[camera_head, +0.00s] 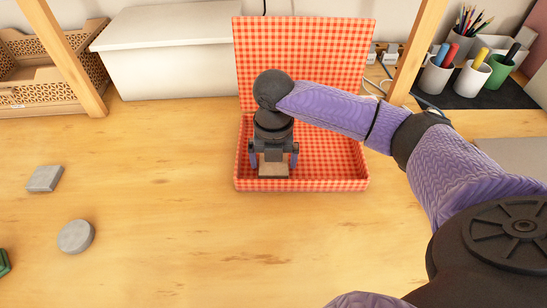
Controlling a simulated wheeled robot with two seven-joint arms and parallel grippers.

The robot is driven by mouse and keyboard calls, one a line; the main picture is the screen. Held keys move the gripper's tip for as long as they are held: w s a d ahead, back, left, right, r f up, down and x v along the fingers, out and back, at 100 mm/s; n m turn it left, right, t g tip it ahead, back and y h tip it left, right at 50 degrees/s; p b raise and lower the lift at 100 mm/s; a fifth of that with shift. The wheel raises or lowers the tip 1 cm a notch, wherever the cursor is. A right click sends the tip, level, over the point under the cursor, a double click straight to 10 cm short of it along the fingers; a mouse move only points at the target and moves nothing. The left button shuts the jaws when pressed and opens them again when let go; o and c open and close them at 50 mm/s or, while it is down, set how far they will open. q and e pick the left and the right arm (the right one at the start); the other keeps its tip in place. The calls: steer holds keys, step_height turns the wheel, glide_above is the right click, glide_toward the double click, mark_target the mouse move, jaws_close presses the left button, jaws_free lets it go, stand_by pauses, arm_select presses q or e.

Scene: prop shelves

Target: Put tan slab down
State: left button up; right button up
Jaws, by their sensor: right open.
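The tan slab (273,170) lies low inside the red checkered box (330,184), near the box's front left. My right gripper (274,162) points down into the box, with its two purple fingers on either side of the slab. The fingers are open, and I cannot tell whether they touch the slab. The back part of the slab is hidden under the gripper. My left gripper is not in view.
The box's checkered lid (305,50) stands open at the back. A grey square slab (45,178) and a grey round disc (76,236) lie on the table at left. A green object (4,262) shows at the left edge. Pen cups (472,78) stand at back right. The front middle is clear.

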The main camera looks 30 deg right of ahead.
step_height(320, 180, up, 8)
steer(key=p, duration=0.3)
steer(key=shift+f, duration=0.25)
stand_by(0.4)
